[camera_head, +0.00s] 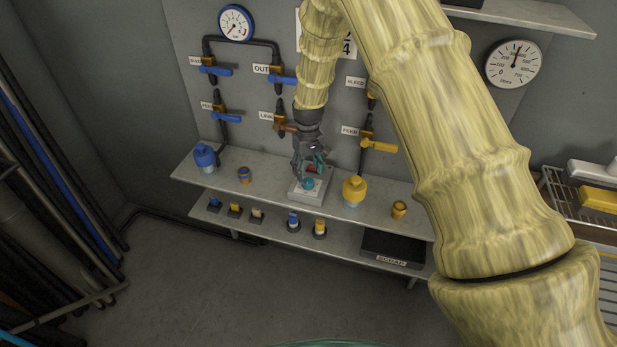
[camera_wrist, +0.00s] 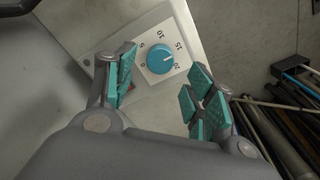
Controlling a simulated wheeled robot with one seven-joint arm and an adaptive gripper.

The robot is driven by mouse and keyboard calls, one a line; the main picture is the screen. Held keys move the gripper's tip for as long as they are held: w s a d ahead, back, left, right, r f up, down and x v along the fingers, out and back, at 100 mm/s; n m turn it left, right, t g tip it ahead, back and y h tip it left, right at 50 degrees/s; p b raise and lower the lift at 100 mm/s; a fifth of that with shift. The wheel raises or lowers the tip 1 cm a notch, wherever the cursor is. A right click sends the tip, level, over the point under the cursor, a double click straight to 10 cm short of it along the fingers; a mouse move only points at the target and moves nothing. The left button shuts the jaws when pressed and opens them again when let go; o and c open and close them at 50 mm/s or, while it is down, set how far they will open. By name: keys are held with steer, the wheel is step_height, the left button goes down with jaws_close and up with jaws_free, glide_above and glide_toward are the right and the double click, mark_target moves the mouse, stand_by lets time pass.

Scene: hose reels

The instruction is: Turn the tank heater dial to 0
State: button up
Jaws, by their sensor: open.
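The tank heater dial is a round teal knob (camera_wrist: 160,59) on a pale control box (camera_wrist: 112,48), with printed numbers around it. In the wrist view its small white pointer mark seems to face the right side, near the 15; the exact reading is hard to tell. In the head view the teal dial (camera_head: 308,184) sits on the white box (camera_head: 322,184) on the upper shelf. My gripper (camera_head: 309,170) points down just above the box. In the wrist view my gripper (camera_wrist: 161,85) is open, its teal pads on either side of the dial, apparently not touching it.
A blue-capped bottle (camera_head: 204,156) and small blue-banded fitting (camera_head: 244,175) stand left on the shelf; a yellow bottle (camera_head: 354,191) stands close right of the box. Valves and pipes, including an orange-handled valve (camera_head: 286,127), are on the wall behind. A black scrap tray (camera_head: 393,247) lies below.

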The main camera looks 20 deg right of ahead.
mark_target(308, 181)
steer(key=shift+f+p, duration=0.6)
steer(key=shift+f, duration=1.85)
steer(key=c, duration=1)
